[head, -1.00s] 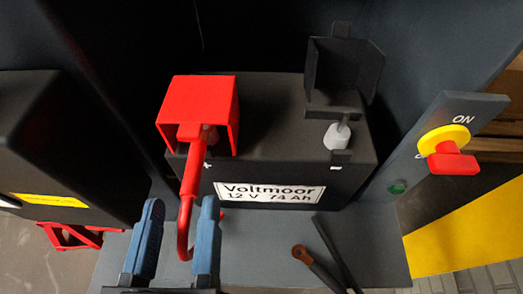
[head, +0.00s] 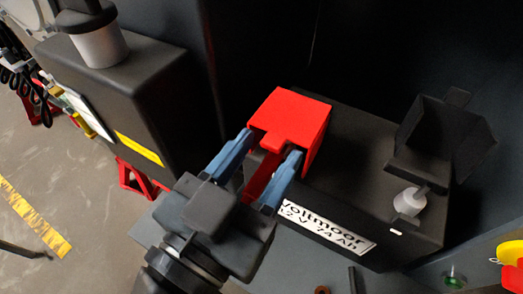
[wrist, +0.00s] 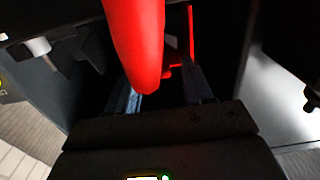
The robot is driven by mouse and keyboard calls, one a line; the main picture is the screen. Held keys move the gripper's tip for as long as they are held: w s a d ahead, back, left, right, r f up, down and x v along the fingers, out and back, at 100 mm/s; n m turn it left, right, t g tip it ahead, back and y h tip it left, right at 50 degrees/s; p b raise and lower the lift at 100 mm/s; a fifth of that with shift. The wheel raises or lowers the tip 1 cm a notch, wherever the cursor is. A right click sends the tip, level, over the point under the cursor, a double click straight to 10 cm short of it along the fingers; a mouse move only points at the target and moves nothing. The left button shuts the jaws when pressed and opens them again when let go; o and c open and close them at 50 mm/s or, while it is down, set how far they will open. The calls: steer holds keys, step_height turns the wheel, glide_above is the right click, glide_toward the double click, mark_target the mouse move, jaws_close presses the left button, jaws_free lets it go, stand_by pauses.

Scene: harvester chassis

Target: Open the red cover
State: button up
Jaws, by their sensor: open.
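The red cover (head: 292,112) is a box-shaped cap sitting down over the terminal at the left end of the black battery (head: 350,150). A small tab sticks out at its front edge. My gripper (head: 272,144) is open, its two blue fingertips at the cover's front edge, one on each side of the tab. I cannot tell whether they touch it. The red cable (head: 262,174) comes out under the cover and runs between the fingers. In the wrist view the red cable (wrist: 135,45) hides much of the cover.
A black cover (head: 440,140) stands open at the battery's right end, above a bare grey post (head: 410,201). A black box (head: 135,95) stands at the left. The red switch knob (head: 510,277) is at the lower right. Open floor lies at far left.

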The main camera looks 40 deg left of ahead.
steer(key=shift+c, duration=0.2)
jaws_close()
stand_by(0.3)
